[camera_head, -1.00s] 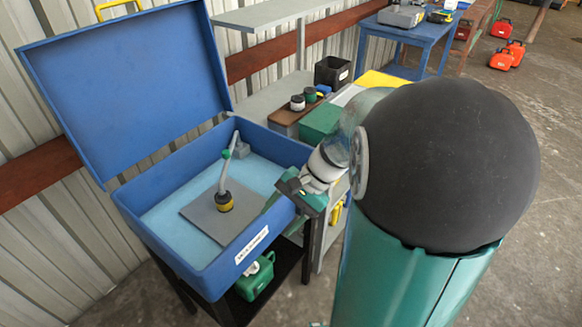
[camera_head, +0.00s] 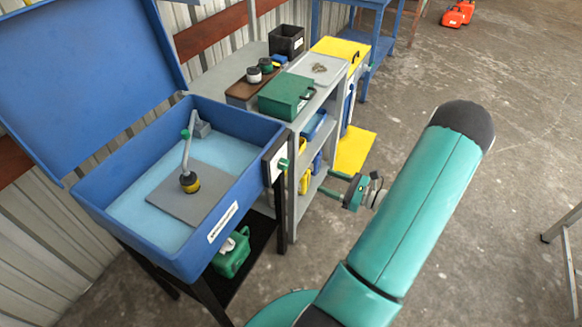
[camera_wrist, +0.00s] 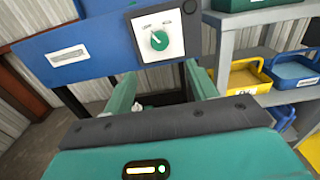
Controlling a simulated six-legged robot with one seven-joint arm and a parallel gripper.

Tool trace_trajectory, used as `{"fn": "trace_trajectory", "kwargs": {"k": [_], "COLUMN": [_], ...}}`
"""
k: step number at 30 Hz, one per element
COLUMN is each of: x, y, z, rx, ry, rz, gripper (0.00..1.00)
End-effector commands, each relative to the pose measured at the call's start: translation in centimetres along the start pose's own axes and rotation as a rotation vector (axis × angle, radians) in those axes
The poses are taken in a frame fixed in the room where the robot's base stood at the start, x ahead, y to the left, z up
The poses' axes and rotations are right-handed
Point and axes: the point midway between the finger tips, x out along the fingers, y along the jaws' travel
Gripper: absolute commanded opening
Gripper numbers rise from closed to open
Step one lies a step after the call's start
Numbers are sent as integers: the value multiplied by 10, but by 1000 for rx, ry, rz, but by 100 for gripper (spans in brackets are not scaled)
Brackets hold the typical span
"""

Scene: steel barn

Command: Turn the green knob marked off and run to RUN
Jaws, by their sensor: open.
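The green knob (camera_wrist: 159,40) sits on a white plate (camera_wrist: 176,47) on the side of the blue parts washer (camera_wrist: 95,57). Small marks stand above the knob at left and right, too small to read. A pale line shows on the knob, but its exact setting is unclear. In the head view the knob (camera_head: 283,163) sticks out from the washer's right side (camera_head: 235,200). My gripper (camera_head: 333,184) is open and empty, right of the knob and apart from it. In the wrist view its two fingers (camera_wrist: 162,82) are spread below the knob.
A grey shelf (camera_head: 293,190) beside the washer holds a green box (camera_head: 286,96) and yellow and blue bins. A green can (camera_head: 231,254) stands under the washer. A yellow cabinet (camera_head: 335,48) is behind. The floor (camera_head: 480,190) at right is mostly clear.

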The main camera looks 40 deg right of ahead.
Motion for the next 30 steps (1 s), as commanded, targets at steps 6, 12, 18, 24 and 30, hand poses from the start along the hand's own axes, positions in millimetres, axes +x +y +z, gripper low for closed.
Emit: {"fn": "trace_trajectory", "kwargs": {"k": [6,12,18,24,30], "x": [24,62,102,130,138], "y": [1,1,1,1,1], "z": [0,0,0,0,0], "rx": [1,1,-1,-1,-1], "ry": [-2,-2,-1,-1,1], "rz": [4,5,6,4,3], "gripper": [57,57,57,57,57]}}
